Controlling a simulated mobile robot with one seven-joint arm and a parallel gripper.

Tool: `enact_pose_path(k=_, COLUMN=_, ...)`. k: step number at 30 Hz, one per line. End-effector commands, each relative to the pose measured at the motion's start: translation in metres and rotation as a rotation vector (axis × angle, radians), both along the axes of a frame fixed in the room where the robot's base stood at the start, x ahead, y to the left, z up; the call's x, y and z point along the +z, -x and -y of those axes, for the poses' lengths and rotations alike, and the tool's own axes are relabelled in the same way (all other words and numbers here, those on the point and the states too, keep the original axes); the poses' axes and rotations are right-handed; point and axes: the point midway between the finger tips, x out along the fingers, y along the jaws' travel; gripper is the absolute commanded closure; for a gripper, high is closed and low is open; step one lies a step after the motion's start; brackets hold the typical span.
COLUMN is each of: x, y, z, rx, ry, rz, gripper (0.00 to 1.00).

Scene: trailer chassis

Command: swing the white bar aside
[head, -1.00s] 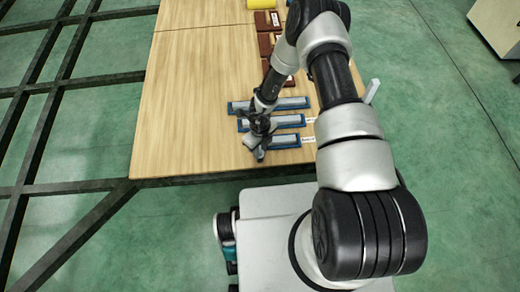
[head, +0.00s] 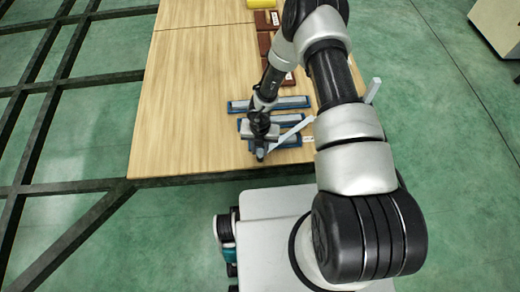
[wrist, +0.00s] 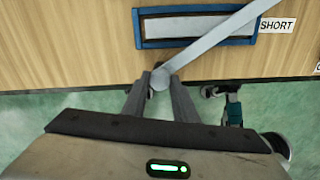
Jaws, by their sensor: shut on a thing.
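The white bar (head: 297,128) lies at a slant over the blue trays, its far end pointing up and to the right. My gripper (head: 261,154) is over the table's front edge and shut on the bar's near end; the fingers also show in the wrist view (wrist: 160,82). The nearest blue tray (wrist: 138,28) has a "SHORT" label at its right. My gripper and the bar partly hide the trays in the head view.
The wooden table (head: 190,115) has free room to the left of the trays. Another blue tray (head: 292,103) lies farther back, with brown boxes (head: 262,45) and a yellow thing (head: 260,4) beyond. A pale upright piece (head: 373,90) shows right of my arm.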

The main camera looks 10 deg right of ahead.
Motion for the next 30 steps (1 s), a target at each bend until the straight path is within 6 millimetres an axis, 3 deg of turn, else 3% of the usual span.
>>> enact_pose_path(k=15, x=-0.0004, y=-0.0008, z=0.0, rx=-0.434, ry=0.001, rz=0.002, gripper=1.0)
enact_pose_path(k=30, x=0.0006, y=-0.0005, z=-0.0004, rx=-0.596, ry=0.0, rz=0.001, gripper=1.0)
